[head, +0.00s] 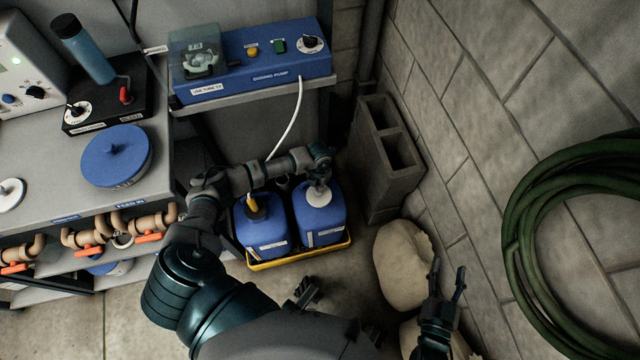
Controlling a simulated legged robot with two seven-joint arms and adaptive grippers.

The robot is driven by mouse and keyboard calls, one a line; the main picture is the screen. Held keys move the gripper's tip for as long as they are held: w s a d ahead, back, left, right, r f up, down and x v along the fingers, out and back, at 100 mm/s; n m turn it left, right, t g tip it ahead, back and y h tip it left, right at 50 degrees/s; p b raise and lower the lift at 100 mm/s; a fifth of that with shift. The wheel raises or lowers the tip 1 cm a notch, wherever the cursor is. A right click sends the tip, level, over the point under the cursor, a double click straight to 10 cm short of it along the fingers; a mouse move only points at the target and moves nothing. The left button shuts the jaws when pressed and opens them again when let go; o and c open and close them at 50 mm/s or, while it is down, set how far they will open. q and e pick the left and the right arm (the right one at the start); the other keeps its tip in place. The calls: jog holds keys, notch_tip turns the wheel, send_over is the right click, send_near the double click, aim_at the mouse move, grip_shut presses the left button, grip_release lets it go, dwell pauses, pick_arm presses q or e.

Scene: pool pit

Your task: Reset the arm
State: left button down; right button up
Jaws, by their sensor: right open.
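My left arm comes in from the lower left, bends, and reaches right over two blue jugs. My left gripper (319,183) hangs at its end, right over the pale cap (319,196) of the right blue jug (321,222). Its fingers are small and dark here, so I cannot tell whether they touch the cap or are open. My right gripper (448,282) is at the lower right, pointing up, its two fingers apart and nothing between them. A pale sack (402,262) lies just left of it.
The left blue jug (262,232) shares a yellow tray (300,257) with the right one. A dosing pump (250,62) sits on a shelf above; its white hose (292,125) runs down. Concrete blocks (385,160), a wall and a green hose (535,240) bound the right. A bench (60,190) stands left.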

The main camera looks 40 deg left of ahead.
pick_arm(q)
jog(key=shift+f+b, duration=0.45)
jog(key=shift+f, duration=0.4)
pick_arm(e)
jog(key=shift+f, duration=0.7)
pick_arm(q)
jog(key=shift+r, duration=0.1)
pick_arm(e)
jog(key=shift+r, duration=0.1)
pick_arm(q)
jog(key=shift+r+p, duration=2.7)
jog(key=shift+r, duration=0.75)
pick_arm(e)
notch_tip(320, 180, up, 7)
jog(key=shift+r, duration=0.15)
jog(key=shift+w, duration=0.1)
